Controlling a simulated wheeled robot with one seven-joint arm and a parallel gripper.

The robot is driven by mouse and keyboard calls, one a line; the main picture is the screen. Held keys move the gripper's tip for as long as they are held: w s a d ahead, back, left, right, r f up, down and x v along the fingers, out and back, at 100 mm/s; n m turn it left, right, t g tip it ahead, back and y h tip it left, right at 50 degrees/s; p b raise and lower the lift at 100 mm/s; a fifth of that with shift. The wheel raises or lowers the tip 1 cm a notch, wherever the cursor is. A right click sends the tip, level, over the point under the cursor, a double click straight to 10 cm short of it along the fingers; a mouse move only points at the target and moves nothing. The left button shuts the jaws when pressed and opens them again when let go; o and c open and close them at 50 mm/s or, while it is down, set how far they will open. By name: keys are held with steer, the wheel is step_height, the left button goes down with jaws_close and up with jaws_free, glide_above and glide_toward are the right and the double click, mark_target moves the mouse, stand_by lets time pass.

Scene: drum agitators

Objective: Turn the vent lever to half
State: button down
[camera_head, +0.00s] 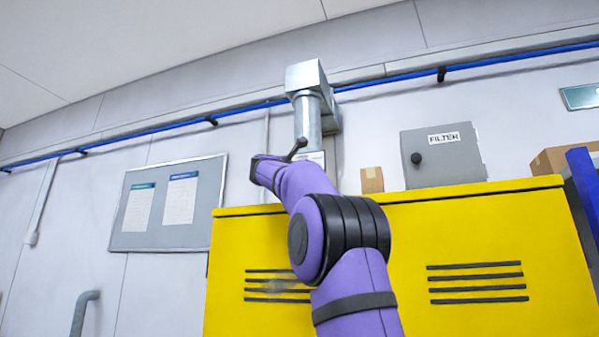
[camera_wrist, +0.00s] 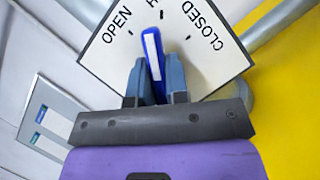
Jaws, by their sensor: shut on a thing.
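The vent lever (camera_wrist: 151,48) is a blue bar with a white stripe, in the upper middle of the wrist view. It stands over a white dial plate (camera_wrist: 218,65) marked OPEN at left, CLOSED at right, and a mostly cut-off label starting with H between them. The lever's tip points up near the H mark, leaning slightly towards the OPEN side. My gripper (camera_wrist: 155,62) is shut on the lever, one finger on each side. The lever's lower end is hidden between the fingers. In the head view my arm hides the lever and most of the plate.
A metal duct (camera_head: 308,108) rises behind my arm. A yellow cabinet (camera_head: 480,228) stands below, bearing a grey FILTER box (camera_head: 440,160) and a small carton (camera_head: 371,180). A blue pipe (camera_head: 390,78) runs along the wall. A notice board (camera_head: 205,205) hangs at left.

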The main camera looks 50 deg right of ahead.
steer(key=shift+m+g, duration=0.4)
steer(key=shift+m, duration=0.7)
steer(key=c, duration=1.1)
jaws_free()
steer(key=v, duration=1.1)
steer(key=shift+w+r, duration=0.15)
steer(key=shift+r, duration=0.05)
steer(key=shift+a, duration=0.1)
